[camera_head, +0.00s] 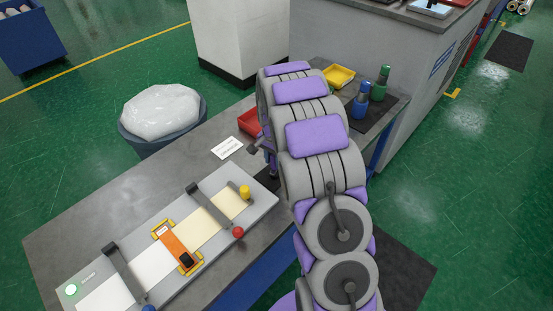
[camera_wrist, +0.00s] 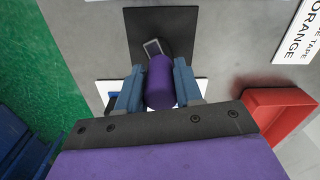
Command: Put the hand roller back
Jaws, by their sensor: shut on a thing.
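My gripper (camera_wrist: 160,90) is shut on the hand roller, with its two blue fingers on either side of a purple cylinder (camera_wrist: 161,80) in the wrist view. A small grey metal part (camera_wrist: 153,47) shows just beyond the cylinder. I take both to belong to the hand roller. They are over or on a black mat (camera_wrist: 178,18) on the grey bench; the gap below cannot be judged. In the head view my arm hides most of the gripper, and the roller cannot be made out clearly.
A red tray (camera_wrist: 281,109) lies right of my gripper in the wrist view, with a white label card (camera_wrist: 300,38) above it. Two bottles (camera_head: 379,84) and a yellow tray (camera_head: 339,76) stand behind.

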